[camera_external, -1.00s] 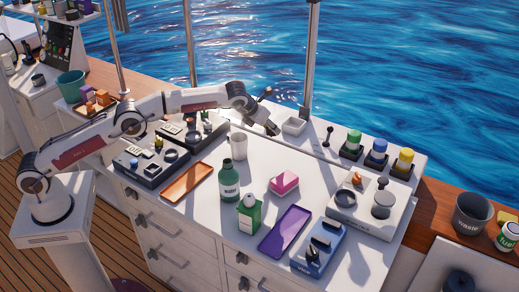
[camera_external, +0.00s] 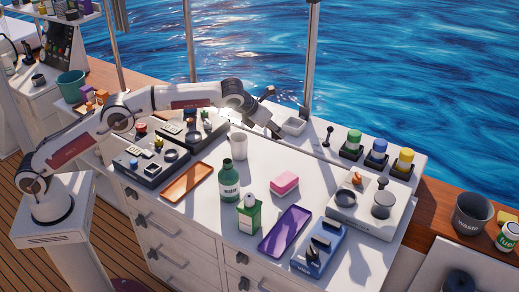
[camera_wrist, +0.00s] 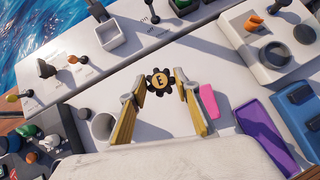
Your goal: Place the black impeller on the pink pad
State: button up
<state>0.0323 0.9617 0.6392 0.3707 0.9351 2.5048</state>
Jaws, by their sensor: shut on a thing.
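The black impeller (camera_wrist: 158,81), a toothed dark wheel with a tan centre, sits between the two yellow-lined fingertips of my gripper (camera_wrist: 157,84) in the wrist view. My gripper is shut on it. In the outside view my gripper (camera_external: 274,130) is above the back part of the white worktop, and I cannot make out the impeller there. The pink pad (camera_external: 285,182) lies on the worktop, nearer the front than my gripper.
A purple tray (camera_external: 284,232), a green bottle (camera_external: 229,183) and a green-white carton (camera_external: 249,216) stand near the pad. A white cup (camera_external: 238,146) is left of my gripper. A white open box (camera_external: 293,125) is close behind it. Bare worktop lies between gripper and pad.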

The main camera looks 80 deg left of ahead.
jog(key=s+d+m+h, duration=0.1)
jog(key=s+d+m, duration=0.2)
jog(key=d, duration=0.7)
jog(key=shift+s+d+f+h, duration=0.15)
jog(key=shift+s+f+h, duration=0.1)
jog(key=shift+s+h, duration=0.2)
send_near(279, 179)
jog(key=shift+w+a, duration=0.2)
jog(key=shift+w, duration=0.45)
jog(key=shift+w+a, duration=0.15)
jog(key=shift+w, duration=0.5)
jog(key=shift+f, duration=1.85)
jog(key=shift+f, duration=0.1)
